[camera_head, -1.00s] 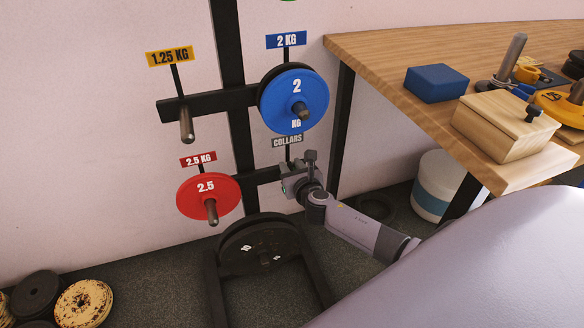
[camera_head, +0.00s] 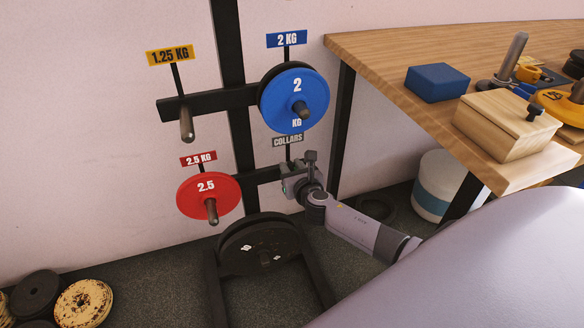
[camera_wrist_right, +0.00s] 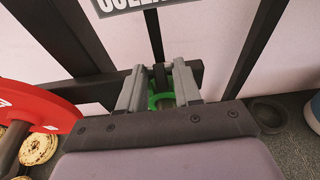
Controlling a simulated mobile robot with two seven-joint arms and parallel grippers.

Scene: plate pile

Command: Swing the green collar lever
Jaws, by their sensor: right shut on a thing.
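The green collar (camera_wrist_right: 165,97) shows in the right wrist view between the fingers of my right gripper (camera_wrist_right: 160,82), which is shut on it. Only part of the green ring shows; its lever cannot be made out separately. In the head view my right gripper (camera_head: 292,180) is at the peg under the COLLARS sign (camera_head: 287,141), and it hides the collar there. My left gripper is not in view.
The rack holds a red 2.5 plate (camera_head: 205,198) left of my gripper and a blue 2 plate (camera_head: 296,90) above. Black plates (camera_head: 262,250) sit below. A wooden table (camera_head: 380,68) stands at right, with a white-blue bucket (camera_head: 436,185) under it.

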